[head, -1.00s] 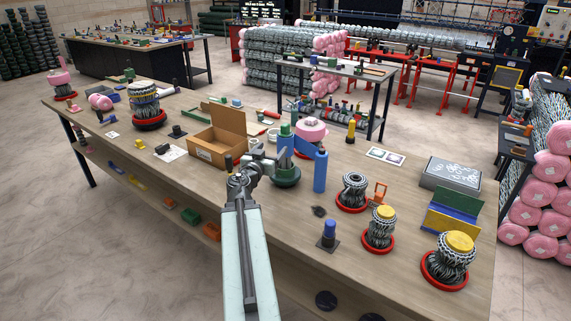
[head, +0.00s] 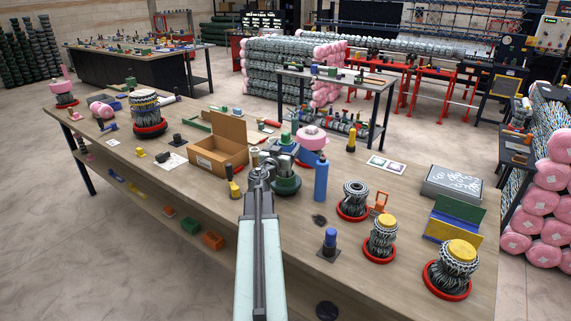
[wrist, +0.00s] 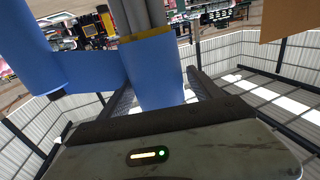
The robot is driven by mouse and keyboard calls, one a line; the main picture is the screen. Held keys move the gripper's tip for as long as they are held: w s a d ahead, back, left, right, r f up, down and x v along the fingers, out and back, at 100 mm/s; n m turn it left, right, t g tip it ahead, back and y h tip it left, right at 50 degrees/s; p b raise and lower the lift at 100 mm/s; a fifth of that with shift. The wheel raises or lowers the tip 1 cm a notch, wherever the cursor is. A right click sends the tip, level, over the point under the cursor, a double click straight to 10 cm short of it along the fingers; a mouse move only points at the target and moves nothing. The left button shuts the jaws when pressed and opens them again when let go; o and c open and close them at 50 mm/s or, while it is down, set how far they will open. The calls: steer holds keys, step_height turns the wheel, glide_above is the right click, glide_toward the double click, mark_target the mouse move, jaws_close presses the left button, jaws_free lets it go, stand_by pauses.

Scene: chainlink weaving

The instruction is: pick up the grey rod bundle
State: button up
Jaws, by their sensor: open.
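The grey rod bundle (wrist: 143,18) shows in the wrist view as several grey rods beside a yellow-rimmed blue sleeve (wrist: 156,75). The sleeve stands between my gripper's two dark fingers (wrist: 160,95), with a visible gap on the right. My gripper is open; I cannot tell whether a finger touches it. In the head view my gripper (head: 284,150) is over the dark green round base (head: 286,187) at mid-table and largely hides the bundle there.
A blue cylinder (head: 321,178) stands close to the right of my gripper. An open cardboard box (head: 212,160) is to the left, and a pink roll (head: 312,139) is behind. Spools in red dishes, such as one (head: 355,197), stand on the right.

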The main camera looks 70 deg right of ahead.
jaws_close()
steer(key=shift+r, duration=0.1)
